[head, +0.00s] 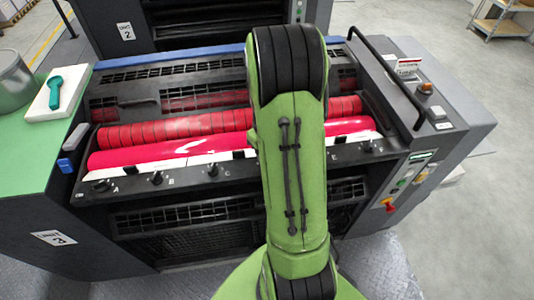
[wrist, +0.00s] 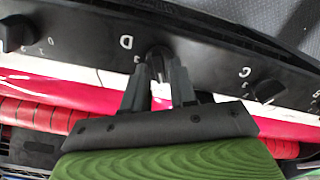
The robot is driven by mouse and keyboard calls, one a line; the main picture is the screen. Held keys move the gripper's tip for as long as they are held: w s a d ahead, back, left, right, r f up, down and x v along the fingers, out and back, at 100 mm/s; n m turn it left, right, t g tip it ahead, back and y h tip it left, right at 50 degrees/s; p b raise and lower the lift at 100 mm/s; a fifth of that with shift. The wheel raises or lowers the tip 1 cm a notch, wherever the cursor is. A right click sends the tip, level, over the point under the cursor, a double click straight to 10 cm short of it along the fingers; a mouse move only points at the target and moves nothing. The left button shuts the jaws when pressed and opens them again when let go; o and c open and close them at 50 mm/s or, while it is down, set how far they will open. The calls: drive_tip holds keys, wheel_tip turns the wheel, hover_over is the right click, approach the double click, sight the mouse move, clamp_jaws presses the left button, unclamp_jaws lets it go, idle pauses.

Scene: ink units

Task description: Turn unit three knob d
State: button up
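Knob D (wrist: 157,62) is a dark knob on the black panel strip of unit three, with a white letter D beside it in the wrist view. My gripper (wrist: 158,75) has its two dark fingers apart, one on each side of knob D. I cannot tell whether either finger touches it. In the head view my green arm hides knob D and my gripper. Unit three (head: 62,215) carries a white label with a 3 on its left side.
Knob C (wrist: 267,90) and another knob (wrist: 14,34) flank knob D. Knobs A (head: 101,186) and B (head: 155,178) sit further left. Red rollers (head: 180,130) lie behind the strip. A white pad (head: 45,104) with a teal tool is at the left.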

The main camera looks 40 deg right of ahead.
drive_tip(key=shift+o, duration=0.7)
wheel_tip(320, 180, up, 16)
drive_tip(key=p, duration=0.2)
drive_tip(key=shift+f, duration=0.15)
drive_tip(key=shift+a, duration=0.1)
